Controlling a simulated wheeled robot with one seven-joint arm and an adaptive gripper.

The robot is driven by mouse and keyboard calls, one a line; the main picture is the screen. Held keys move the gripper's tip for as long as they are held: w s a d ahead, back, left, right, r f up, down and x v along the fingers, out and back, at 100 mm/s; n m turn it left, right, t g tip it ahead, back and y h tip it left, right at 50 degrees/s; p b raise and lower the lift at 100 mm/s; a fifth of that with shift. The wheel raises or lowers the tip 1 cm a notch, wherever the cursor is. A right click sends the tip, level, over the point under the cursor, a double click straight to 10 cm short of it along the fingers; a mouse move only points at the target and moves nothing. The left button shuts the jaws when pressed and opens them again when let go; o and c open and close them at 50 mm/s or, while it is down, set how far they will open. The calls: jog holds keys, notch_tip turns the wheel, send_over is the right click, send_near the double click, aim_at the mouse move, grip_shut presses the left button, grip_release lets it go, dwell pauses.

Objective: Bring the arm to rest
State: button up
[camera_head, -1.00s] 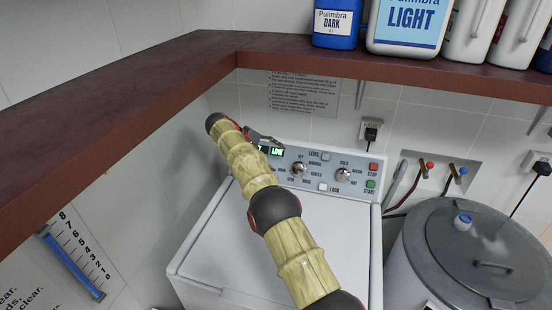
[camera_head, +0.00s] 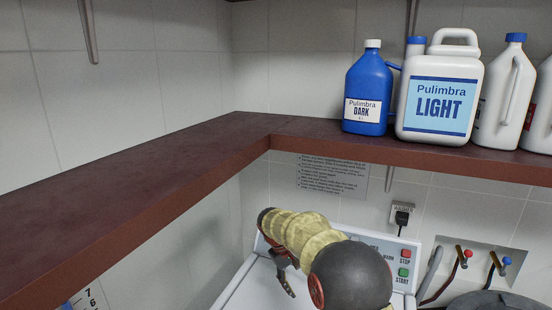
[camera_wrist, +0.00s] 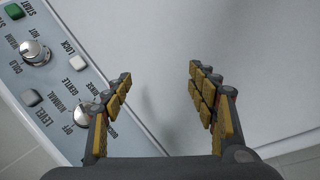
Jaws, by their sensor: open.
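My arm reaches over the white washing machine (camera_head: 236,290). My gripper (camera_head: 284,277) hangs at the arm's far end, partly hidden by my own arm links. In the wrist view my gripper (camera_wrist: 160,76) is open, its two padded fingers spread apart with nothing between them. Below the fingers lies the machine's plain white top (camera_wrist: 230,40). The control panel (camera_wrist: 50,75) with knobs and buttons runs along the left of that view, and the left finger overlaps its edge in the picture.
A dark red-brown corner shelf (camera_head: 130,185) runs along the left and back above the machine. A blue "Pulimbra DARK" bottle (camera_head: 368,92) and a white "Pulimbra LIGHT" jug (camera_head: 438,95) stand on it, with more white bottles at right. Taps (camera_head: 468,254) are at the lower right.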

jog(key=s+d+r+m+t+y, duration=0.1)
jog(key=s+r, duration=0.4)
jog(key=s, duration=0.9)
jog(key=s+d+r+m+t+y, duration=0.1)
jog(key=s+d+r, duration=0.5)
jog(key=s, duration=0.8)
jog(key=s+d+r+m+t+y, duration=0.2)
jog(key=s+d+r+m, duration=0.1)
jog(key=s, duration=1.1)
notch_tip(320, 180, up, 3)
jog(key=shift+d+f+m+t, duration=0.1)
jog(key=shift+d+m+t, duration=0.25)
jog(key=shift+d, duration=0.2)
jog(key=shift+s, duration=0.1)
jog(key=shift+a, duration=0.1)
